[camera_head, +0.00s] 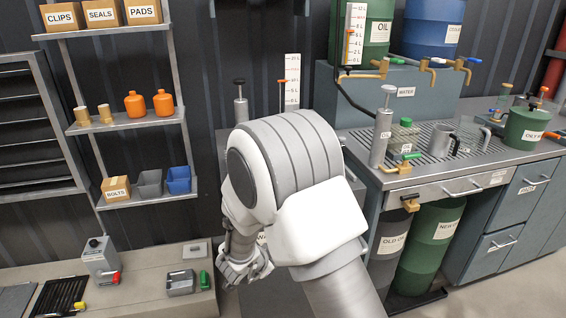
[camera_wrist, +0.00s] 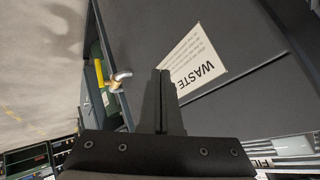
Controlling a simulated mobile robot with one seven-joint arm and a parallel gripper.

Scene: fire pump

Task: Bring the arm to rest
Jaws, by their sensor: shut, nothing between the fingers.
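My arm (camera_head: 290,190) fills the middle of the head view, its white and grey links bent in front of the workbench. My gripper shows in the wrist view (camera_wrist: 161,100) with its two black fingers together and nothing between them. In the wrist view the fingers are in front of a dark grey surface with a white label reading WASTE (camera_wrist: 195,62). A metal tap with a yellow handle (camera_wrist: 118,78) is to the left of the fingers.
The steel bench (camera_head: 440,185) on the right carries a pump cylinder, a jug (camera_head: 442,140) and a green can (camera_head: 526,128). Drums (camera_head: 437,240) stand under it. Shelves (camera_head: 125,122) with bottles and boxes are at left. A low bench (camera_head: 150,262) at lower left holds a grey can (camera_head: 101,258).

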